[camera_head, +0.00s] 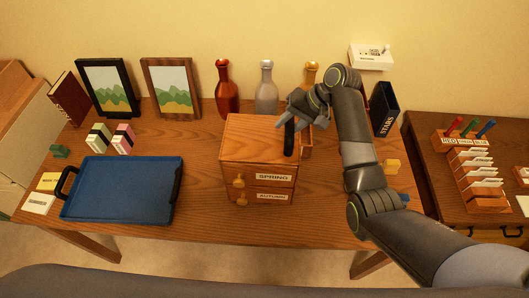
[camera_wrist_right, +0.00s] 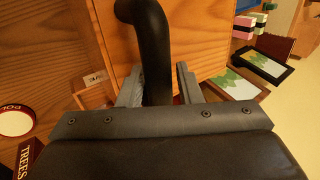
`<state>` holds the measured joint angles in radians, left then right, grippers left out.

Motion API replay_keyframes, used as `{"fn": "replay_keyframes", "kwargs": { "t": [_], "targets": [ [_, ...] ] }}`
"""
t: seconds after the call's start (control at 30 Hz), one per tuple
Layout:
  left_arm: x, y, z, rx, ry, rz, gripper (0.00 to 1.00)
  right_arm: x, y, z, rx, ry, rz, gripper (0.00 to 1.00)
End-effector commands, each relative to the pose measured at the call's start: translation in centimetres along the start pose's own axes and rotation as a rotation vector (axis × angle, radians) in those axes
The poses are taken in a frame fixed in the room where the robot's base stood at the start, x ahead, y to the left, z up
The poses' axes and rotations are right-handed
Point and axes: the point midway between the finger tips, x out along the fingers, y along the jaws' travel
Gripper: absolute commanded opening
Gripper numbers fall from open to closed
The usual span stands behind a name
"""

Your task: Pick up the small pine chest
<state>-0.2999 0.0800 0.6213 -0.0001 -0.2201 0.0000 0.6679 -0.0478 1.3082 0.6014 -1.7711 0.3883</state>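The small pine chest (camera_head: 256,150) stands on the wooden table, with drawers labelled SPRING and AUTUMN and yellowish knobs on its front. A black handle (camera_head: 289,138) is on its top; the handle also shows large in the right wrist view (camera_wrist_right: 150,40). My right gripper (camera_head: 291,118) is over the right part of the chest's top. In the right wrist view its two fingers (camera_wrist_right: 158,88) stand apart on either side of the handle, with a narrow gap at the right finger. My left gripper is not in view.
A blue tray (camera_head: 122,190) lies at the left of the table. Red (camera_head: 226,90), grey (camera_head: 266,90) and amber (camera_head: 311,75) bottles stand behind the chest. Two framed pictures (camera_head: 107,87) (camera_head: 170,88) stand at the back left. A dark STARS book (camera_head: 384,109) is right of my arm.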

Motion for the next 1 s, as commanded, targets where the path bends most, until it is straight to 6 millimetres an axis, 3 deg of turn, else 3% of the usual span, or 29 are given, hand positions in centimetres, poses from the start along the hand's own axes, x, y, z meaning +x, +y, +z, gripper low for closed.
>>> {"fn": "replay_keyframes", "kwargs": {
  "t": [0.17, 0.43, 1.0],
  "targets": [
    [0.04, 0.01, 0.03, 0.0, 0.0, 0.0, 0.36, 0.08, 0.07, -0.01, 0.0, 0.0, 0.001, 0.32],
    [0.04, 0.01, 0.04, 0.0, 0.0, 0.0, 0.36, 0.05, 0.08, -0.01, 0.0, 0.0, 0.001, 0.0],
    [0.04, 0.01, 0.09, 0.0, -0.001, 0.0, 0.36, 0.02, 0.07, -0.01, 0.001, 0.0, 0.0, 0.0]
  ]
}}
